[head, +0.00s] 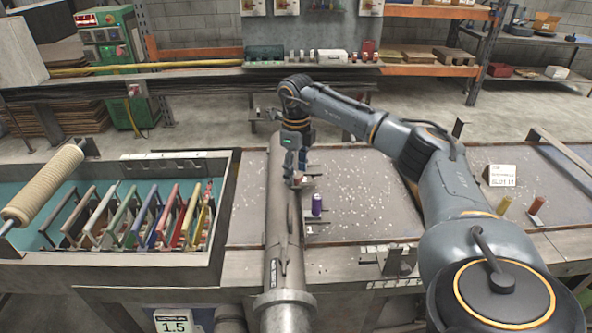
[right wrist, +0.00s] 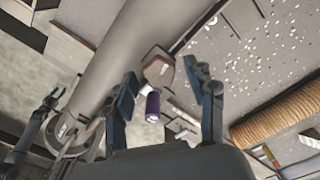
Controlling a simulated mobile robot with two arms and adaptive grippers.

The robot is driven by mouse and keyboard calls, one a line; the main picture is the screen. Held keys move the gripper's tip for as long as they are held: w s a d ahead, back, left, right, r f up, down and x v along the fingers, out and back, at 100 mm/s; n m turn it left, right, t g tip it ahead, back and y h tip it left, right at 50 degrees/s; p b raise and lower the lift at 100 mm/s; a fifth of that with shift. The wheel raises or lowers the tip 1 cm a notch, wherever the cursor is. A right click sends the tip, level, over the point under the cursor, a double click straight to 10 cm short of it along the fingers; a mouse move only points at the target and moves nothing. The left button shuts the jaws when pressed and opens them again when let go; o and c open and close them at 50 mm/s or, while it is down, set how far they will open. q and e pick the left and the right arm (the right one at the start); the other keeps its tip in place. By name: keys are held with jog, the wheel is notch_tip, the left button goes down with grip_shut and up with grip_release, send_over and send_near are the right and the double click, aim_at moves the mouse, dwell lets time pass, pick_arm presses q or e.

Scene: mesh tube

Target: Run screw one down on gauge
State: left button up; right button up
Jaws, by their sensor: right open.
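My right gripper (head: 298,180) is over the long grey tube (head: 277,200), near its right side. In the right wrist view its two blue-grey fingers (right wrist: 165,78) stand wide apart with nothing pinched between them. A purple knob (head: 317,205) stands on a small bracket at the tube's right side, just nearer than the gripper. In the right wrist view the purple knob (right wrist: 152,106) shows between the fingers, nearer the left one, below a pale reddish-brown block (right wrist: 158,66). I cannot tell which part is screw one.
A tray with several coloured frames (head: 135,215) stands to the left. A yellow peg (head: 503,205) and an orange peg (head: 537,205) stand at the right near a label card (head: 502,175). A card reading 1.5 (head: 174,323) hangs at the front. The speckled bench plate (head: 365,200) is mostly clear.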

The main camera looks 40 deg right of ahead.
aim_at(296, 174)
pick_arm(q)
jog(key=shift+d, duration=0.15)
pick_arm(e)
notch_tip(296, 174, up, 12)
jog(key=shift+f, duration=0.1)
dwell(2.1)
